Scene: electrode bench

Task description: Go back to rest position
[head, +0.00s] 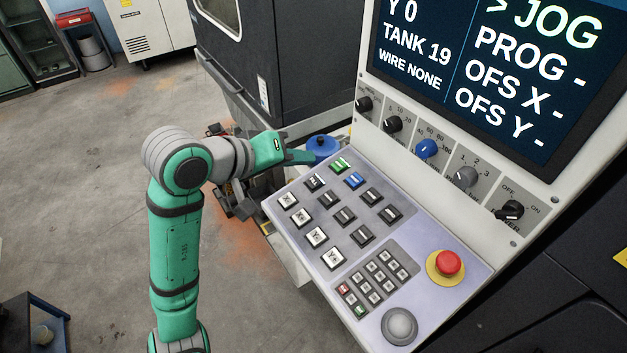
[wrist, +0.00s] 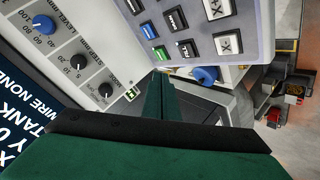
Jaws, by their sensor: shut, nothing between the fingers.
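My gripper (head: 309,157) is at the end of my green arm, in the middle of the head view. It is shut and empty. It hovers by the upper left edge of the sloped keypad panel (head: 375,240), near a green key (head: 340,165). In the wrist view my shut fingers (wrist: 160,78) point toward the panel's edge, with the green key (wrist: 158,52) close by in the picture. Whether the fingertips touch the panel, I cannot tell.
A screen (head: 490,60) and a row of knobs, one blue (head: 426,149), rise behind the keypad. A red stop button (head: 449,262) is at the lower right. A round blue part (head: 322,147) is beyond my gripper. Open floor (head: 80,200) lies to the left.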

